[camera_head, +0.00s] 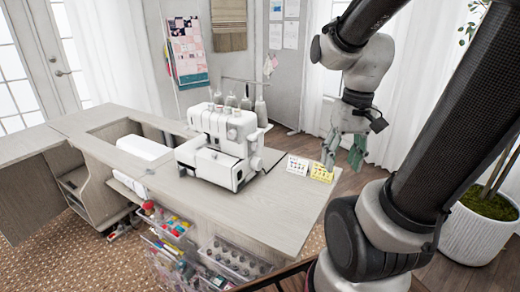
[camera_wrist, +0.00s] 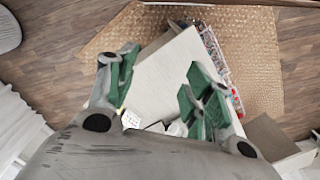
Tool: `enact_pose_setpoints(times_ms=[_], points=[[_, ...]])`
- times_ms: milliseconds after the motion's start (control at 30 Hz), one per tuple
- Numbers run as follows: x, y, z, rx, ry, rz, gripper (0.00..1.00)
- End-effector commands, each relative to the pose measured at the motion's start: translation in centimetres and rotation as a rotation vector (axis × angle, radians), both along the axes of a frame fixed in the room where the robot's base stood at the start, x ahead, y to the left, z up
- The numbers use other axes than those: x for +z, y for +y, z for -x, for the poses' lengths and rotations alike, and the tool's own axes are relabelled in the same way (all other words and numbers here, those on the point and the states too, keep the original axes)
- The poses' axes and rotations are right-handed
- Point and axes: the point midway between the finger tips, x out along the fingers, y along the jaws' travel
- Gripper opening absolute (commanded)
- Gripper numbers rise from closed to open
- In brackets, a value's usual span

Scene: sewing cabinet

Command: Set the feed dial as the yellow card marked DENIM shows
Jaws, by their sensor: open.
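A white overlock sewing machine (camera_head: 212,150) stands on the cabinet top in the head view. Small round knobs show on its front and a larger one at its right side; which is the feed dial, and its setting, are too small to tell. A yellow card (camera_head: 321,174) stands near the right edge of the top; its print is unreadable here. My gripper (camera_head: 343,158) is open and empty, with green finger pads, above and just right of the yellow card. In the wrist view my open gripper (camera_wrist: 160,78) points down over the pale table top.
A white card (camera_head: 298,165) stands left of the yellow one. Thread cones (camera_head: 246,103) rise behind the machine. Clear bins (camera_head: 235,260) of supplies sit below the front edge. The cabinet top (camera_head: 265,215) is bare in front of the cards. A potted plant (camera_head: 475,232) stands right.

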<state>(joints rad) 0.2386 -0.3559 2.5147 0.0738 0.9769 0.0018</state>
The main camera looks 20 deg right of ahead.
Motion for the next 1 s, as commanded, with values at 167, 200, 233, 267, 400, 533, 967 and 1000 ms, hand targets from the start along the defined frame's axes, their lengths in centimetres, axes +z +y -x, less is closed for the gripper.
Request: enact_pose_setpoints(times_ms=[167,200,233,267,400,533,967,1000], points=[[-5.4,1.1,-0.1,-0.269,0.223,-0.228,0.51],[-6.5,1.7,-0.3,-0.341,0.267,-0.287,0.51],[-7.3,2.2,-0.4,-0.397,0.303,-0.332,0.51],[-8.0,2.7,-0.6,-0.456,0.336,-0.379,0.51],[-11.1,5.2,-2.5,-0.752,0.489,-0.613,0.51],[-13.5,7.1,-6.0,-1.060,0.620,-0.853,0.51],[-15.7,3.8,-24.6,-1.839,0.783,-1.668,0.51],[-15.1,3.1,-25.7,-1.862,0.778,-1.723,0.51]])
